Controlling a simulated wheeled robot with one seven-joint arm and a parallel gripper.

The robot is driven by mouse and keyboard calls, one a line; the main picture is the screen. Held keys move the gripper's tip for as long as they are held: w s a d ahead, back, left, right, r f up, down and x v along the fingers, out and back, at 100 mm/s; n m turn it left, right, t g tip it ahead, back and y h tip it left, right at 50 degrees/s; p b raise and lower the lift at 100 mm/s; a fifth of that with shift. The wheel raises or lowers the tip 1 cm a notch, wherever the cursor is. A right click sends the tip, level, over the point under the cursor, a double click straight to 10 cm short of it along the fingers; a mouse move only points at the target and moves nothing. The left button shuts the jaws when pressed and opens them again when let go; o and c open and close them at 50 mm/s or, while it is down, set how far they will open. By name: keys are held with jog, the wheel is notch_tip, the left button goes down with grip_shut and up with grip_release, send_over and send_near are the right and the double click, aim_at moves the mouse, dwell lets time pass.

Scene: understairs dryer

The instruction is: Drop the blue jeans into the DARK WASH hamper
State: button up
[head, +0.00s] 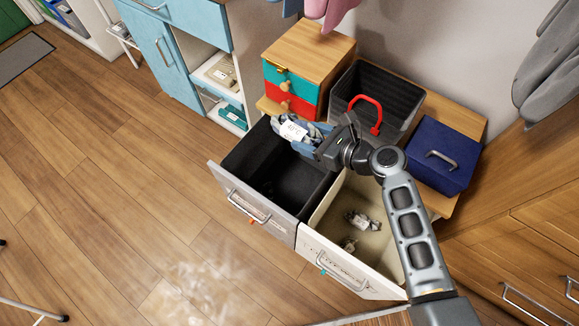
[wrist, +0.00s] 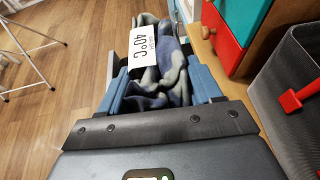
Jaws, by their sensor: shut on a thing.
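The blue jeans (head: 297,139) are a small bundle of mottled blue-grey cloth with a white tag; the tag reads 40°C in the wrist view, where the bundle (wrist: 160,75) lies between the fingers. My gripper (head: 318,146) is shut on it, and its blue fingers also show in the wrist view (wrist: 160,90). It holds the bundle over the back end of the dark grey pull-out hamper (head: 236,185). That hamper is open with a black, seemingly empty interior. Its front lettering is too small to read, so I cannot confirm DARK WASH.
A cream pull-out hamper (head: 318,246) with small crumpled items stands open to the right. Behind are a small wooden drawer box (head: 312,50), a grey bin (head: 400,92) with a red handle and a blue box (head: 440,150).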

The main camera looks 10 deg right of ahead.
jog(key=a+f+b, duration=0.2)
jog(key=f+b, duration=0.3)
jog(key=f, duration=0.2)
jog(key=a+f+n+g+y+b, duration=0.1)
jog(key=a+f+b, duration=0.1)
jog(key=f+b, duration=0.4)
jog(key=shift+a+f, duration=0.35)
jog(key=shift+f, duration=0.45)
jog(key=o, duration=1.3)
jog(key=shift+c, duration=0.2)
jog(key=p+v, duration=0.2)
jog(key=v, duration=0.5)
jog(key=shift+s+d, duration=0.2)
jog(key=shift+d, duration=0.1)
jog(key=shift+r, duration=0.15)
